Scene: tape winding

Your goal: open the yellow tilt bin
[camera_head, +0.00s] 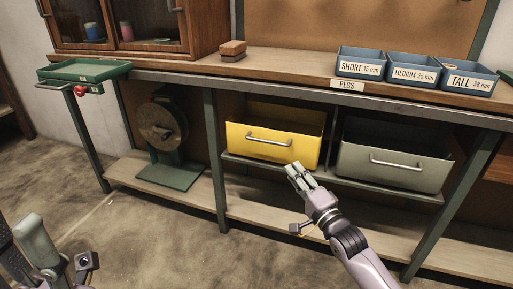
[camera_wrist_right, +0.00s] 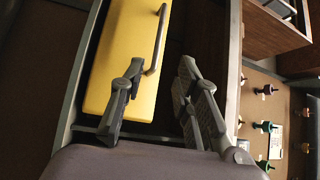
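The yellow tilt bin (camera_head: 245,149) sits under the bench top, left of a grey bin, with a metal bar handle (camera_head: 269,139) across its front. Part of its inside shows above the front edge; I cannot tell how far it is tilted. My right gripper (camera_head: 293,170) is just in front of and below the bin's lower right part, apart from the handle. In the right wrist view my right gripper (camera_wrist_right: 158,75) has its fingers spread with nothing between them, and the yellow front (camera_wrist_right: 117,60) and handle (camera_wrist_right: 158,38) lie beyond. My left gripper (camera_head: 38,245) is at the lower left, partly cut off.
The grey bin (camera_head: 375,176) has a similar handle. A bench leg (camera_head: 213,150) stands left of the yellow bin, and a lower shelf (camera_head: 260,205) runs beneath. A reel on a green stand (camera_head: 170,176) is farther left. Blue peg trays (camera_head: 412,74) stand on the bench top.

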